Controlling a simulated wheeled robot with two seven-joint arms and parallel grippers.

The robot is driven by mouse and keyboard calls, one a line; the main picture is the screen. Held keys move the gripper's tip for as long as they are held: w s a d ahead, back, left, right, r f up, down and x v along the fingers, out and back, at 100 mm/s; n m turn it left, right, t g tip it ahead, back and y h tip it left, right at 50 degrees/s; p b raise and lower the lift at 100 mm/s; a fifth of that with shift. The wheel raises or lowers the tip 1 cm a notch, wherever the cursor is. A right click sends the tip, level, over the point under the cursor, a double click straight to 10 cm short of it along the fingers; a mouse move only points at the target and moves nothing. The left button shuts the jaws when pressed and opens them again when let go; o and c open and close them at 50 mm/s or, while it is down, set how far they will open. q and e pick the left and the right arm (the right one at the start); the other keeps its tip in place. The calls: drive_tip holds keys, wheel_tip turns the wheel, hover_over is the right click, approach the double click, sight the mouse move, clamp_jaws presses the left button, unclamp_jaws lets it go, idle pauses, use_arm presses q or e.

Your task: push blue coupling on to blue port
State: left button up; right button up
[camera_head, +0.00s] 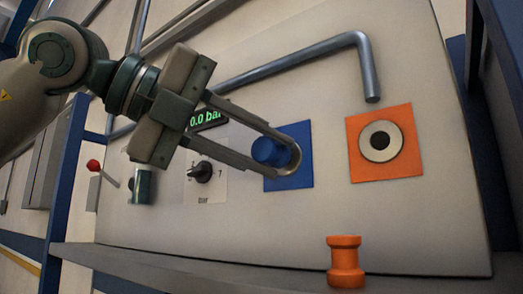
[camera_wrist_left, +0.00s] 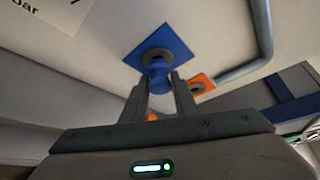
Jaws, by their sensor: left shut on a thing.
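The blue coupling (camera_head: 268,151) is between the fingertips of my left gripper (camera_head: 275,150), in front of the blue square port plate (camera_head: 298,141). In the left wrist view the blue coupling (camera_wrist_left: 158,70) sits between the two fingers (camera_wrist_left: 160,80), over the round port of the blue plate (camera_wrist_left: 165,45). My left gripper is shut on it. The coupling lines up with the port and looks very close to it; I cannot tell whether it is fully seated. My right gripper is not in view.
An orange square plate with a round port (camera_head: 380,141) is right of the blue one. An orange coupling (camera_head: 345,262) stands on the ledge (camera_head: 200,275). A bent grey pipe (camera_head: 367,70) runs above. A black knob (camera_head: 202,172) and red-tipped lever (camera_head: 94,166) are at left.

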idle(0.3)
use_arm(q)
drive_tip(key=shift+w+d, duration=0.3)
drive_tip(key=shift+w, duration=0.15)
drive_tip(key=o, duration=1.1)
drive_tip(key=shift+a, duration=0.1)
